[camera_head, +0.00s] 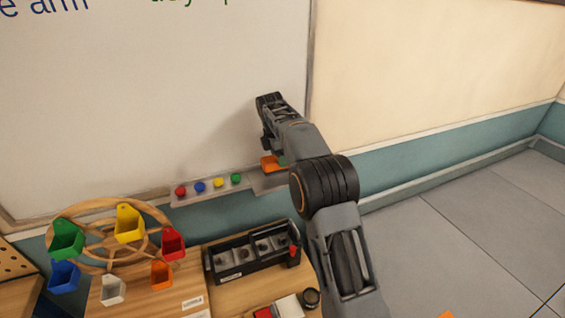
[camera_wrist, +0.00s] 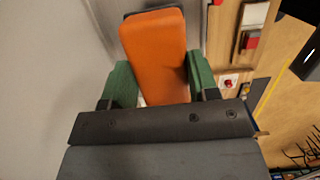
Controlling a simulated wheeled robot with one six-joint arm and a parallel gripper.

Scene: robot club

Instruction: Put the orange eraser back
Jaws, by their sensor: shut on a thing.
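The orange eraser (camera_wrist: 153,50) is between the green fingers of my gripper (camera_wrist: 158,80) in the wrist view. The fingers are shut on its two sides. A dark edge shows at its far end. In the head view the orange eraser (camera_head: 269,162) shows partly, at the whiteboard's lower right, just above the grey ledge (camera_head: 268,184). My gripper (camera_head: 280,161) is mostly hidden behind my arm there. I cannot tell whether the eraser touches the ledge.
The whiteboard (camera_head: 150,110) stands behind. Red, blue, yellow and green magnets (camera_head: 236,178) line the ledge to the left. Below are a black tray (camera_head: 225,268) and a wooden wheel (camera_head: 85,215) with several coloured cups. Open floor (camera_head: 450,225) lies at right.

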